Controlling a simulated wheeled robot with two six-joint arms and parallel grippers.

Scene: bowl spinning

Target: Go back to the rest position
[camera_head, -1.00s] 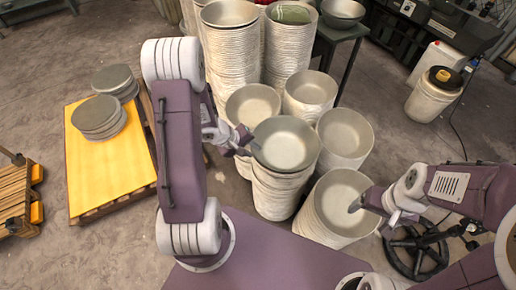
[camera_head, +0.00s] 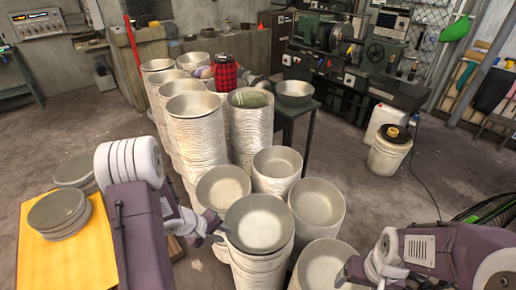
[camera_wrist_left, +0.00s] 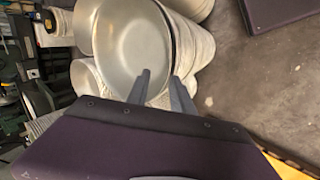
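A grey metal bowl (camera_head: 258,222) tops the front bowl stack (camera_head: 262,272) in the head view. The same bowl (camera_wrist_left: 128,45) fills the upper middle of the left wrist view. My left gripper (camera_head: 217,229) is at the bowl's left rim in the head view. In the left wrist view its fingers (camera_wrist_left: 161,80) stand apart, one over the bowl's inside and one outside the rim. My right gripper (camera_head: 346,270) is low at the right, beside another bowl stack (camera_head: 323,262). Its finger opening is not clear.
Tall bowl stacks (camera_head: 195,130) stand behind. A green table (camera_head: 307,112) holds another bowl. A bucket (camera_head: 388,153) stands at the right. Grey floor lies open between the bucket and stacks.

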